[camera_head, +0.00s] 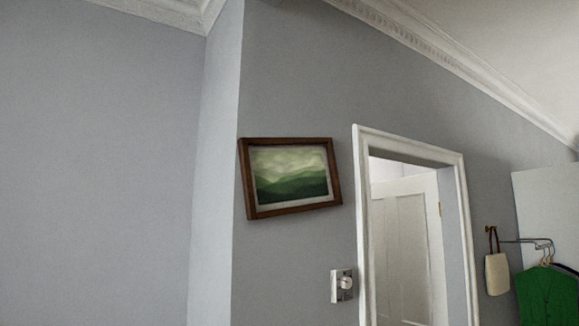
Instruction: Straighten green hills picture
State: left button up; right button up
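The green hills picture (291,178) hangs on the grey wall in the head view, between the wall corner and a doorway. It has a brown wooden frame, a pale mat and a painting of green hills under a pale sky. It hangs tilted: its right side sits higher, and its lower left corner stands further from the wall corner than its upper left one. Neither of my grippers shows, and nothing touches the picture.
A white door frame (359,220) with a white door (405,245) stands right of the picture. A switch or dial (343,285) is below it. A cream bag (497,274) and a green garment (548,298) hang at the far right. The left wall is bare.

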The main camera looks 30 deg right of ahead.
aim_at(281, 176)
jog(key=z, duration=1.05)
